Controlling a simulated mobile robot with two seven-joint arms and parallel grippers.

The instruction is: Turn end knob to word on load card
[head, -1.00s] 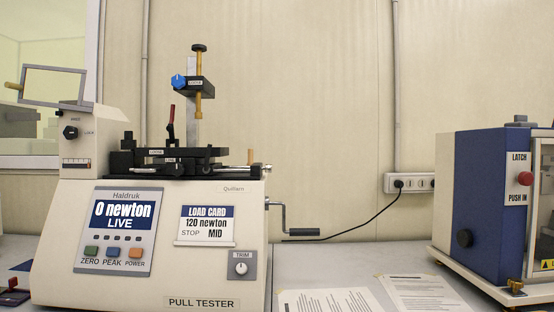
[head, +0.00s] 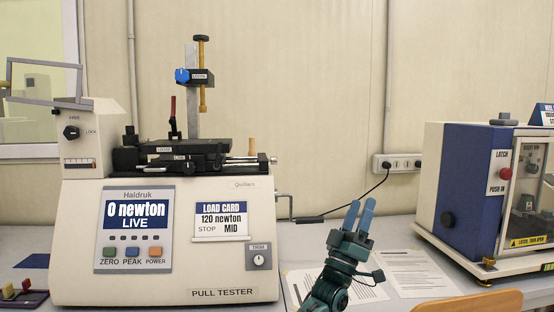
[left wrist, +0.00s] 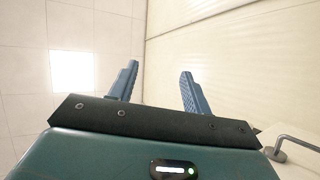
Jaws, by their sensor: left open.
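The pull tester (head: 165,245) stands at the left in the head view. Its load card (head: 221,221) reads "120 newton" and "STOP MID". The black stage (head: 190,155) on top has a dark part at its right end (head: 263,161); I cannot tell whether this is the end knob, and no marks there are readable. My left gripper (head: 361,204) is open and empty, fingers pointing up, to the right of the tester and apart from it. Its two blue fingers also show apart in the left wrist view (left wrist: 159,80). My right gripper is not in view.
A crank handle (head: 306,219) sticks out from the tester's right side. A trim knob (head: 258,259) and a blue knob (head: 182,76) are also on it. Papers (head: 415,272) lie on the bench. A blue and white cabinet (head: 470,190) stands at the right.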

